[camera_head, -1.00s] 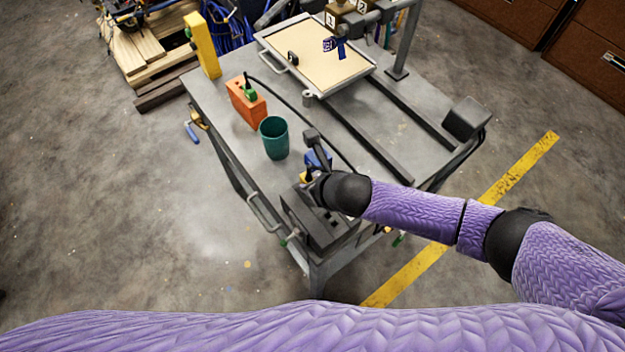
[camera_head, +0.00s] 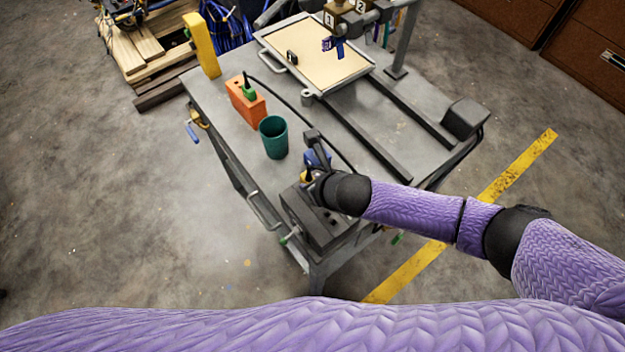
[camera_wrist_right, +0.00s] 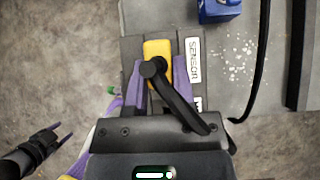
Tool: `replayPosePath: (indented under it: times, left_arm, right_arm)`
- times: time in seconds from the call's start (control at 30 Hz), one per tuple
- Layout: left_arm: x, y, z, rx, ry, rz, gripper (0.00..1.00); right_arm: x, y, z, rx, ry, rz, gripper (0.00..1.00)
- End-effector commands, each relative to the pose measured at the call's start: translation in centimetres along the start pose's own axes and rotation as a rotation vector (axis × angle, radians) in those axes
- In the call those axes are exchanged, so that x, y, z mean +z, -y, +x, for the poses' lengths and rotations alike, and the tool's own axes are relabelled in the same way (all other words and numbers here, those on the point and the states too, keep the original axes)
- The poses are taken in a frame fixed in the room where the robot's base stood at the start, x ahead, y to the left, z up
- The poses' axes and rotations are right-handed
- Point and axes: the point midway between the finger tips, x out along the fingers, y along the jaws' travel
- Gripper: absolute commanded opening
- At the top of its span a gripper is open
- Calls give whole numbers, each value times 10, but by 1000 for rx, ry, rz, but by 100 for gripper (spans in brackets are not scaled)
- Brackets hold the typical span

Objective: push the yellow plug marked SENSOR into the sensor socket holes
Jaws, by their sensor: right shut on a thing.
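The yellow plug (camera_wrist_right: 157,50) sits between the purple fingers of my right gripper (camera_wrist_right: 158,85), which is shut on it. In the head view the right gripper (camera_head: 312,180) is at the grey box (camera_head: 312,218) on the cart's near corner, and only a bit of yellow shows. A white SENSOR label (camera_wrist_right: 193,60) is on the grey surface just right of the plug. A black rounded piece with a bar crosses in front of the plug. The socket holes are hidden, so I cannot tell how deep the plug sits. My left gripper (camera_wrist_right: 48,143) shows empty, its fingers apart, in the right wrist view.
A blue block (camera_head: 318,158) lies just beyond the right gripper. A green cup (camera_head: 274,138) and an orange box (camera_head: 246,103) stand on the grey cart farther left. A black cable runs across the cart top. A tray (camera_head: 315,55) lies at the back.

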Motion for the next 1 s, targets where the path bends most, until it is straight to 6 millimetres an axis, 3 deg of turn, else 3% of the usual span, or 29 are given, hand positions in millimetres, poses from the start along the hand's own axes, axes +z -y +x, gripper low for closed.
replayPosePath:
  times: [0.4,1.0]
  left_arm:
    - [2,9,1,-14,4,7,59]
    - [2,1,8,-1,5,1,59]
  right_arm:
    - [-1,0,1,0,0,0,0]
    - [-7,0,8,-1,0,0,0]
